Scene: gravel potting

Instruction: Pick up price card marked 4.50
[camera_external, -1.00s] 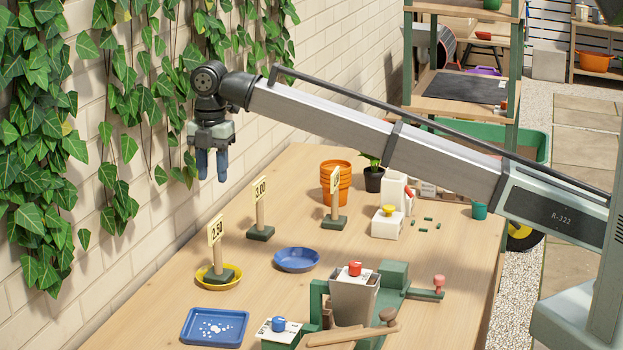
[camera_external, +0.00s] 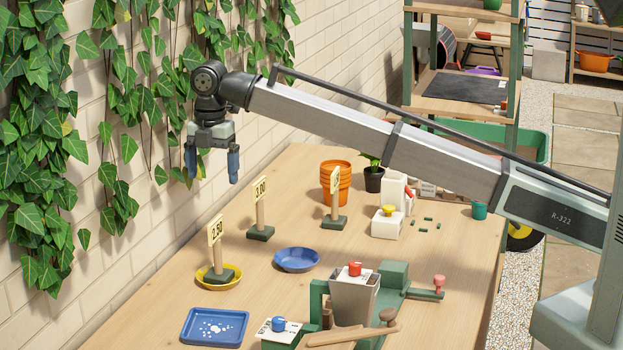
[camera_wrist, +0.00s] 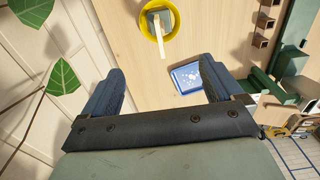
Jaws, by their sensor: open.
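Three price cards stand on wooden posts with dark green bases. One reads 2.50 (camera_external: 215,229) and stands in a yellow saucer (camera_external: 234,286). One reads 3.00 (camera_external: 260,188) and stands on the table behind it. The third card (camera_external: 335,181) stands further right, in front of orange pots; it is turned so its number is hard to read. My gripper (camera_external: 212,178) is open and empty, high above the table's left side by the wall. In the wrist view my gripper (camera_wrist: 161,74) shows both blue fingers apart, with the yellow saucer (camera_wrist: 146,28) and its card stand beyond.
A blue dish (camera_external: 297,260) lies mid-table. A blue tray (camera_external: 186,328) and a green machine with a grey hopper (camera_external: 354,300) stand at the front. Orange stacked pots (camera_external: 344,166) and a white block (camera_external: 387,227) stand behind. The ivy-covered wall borders the left.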

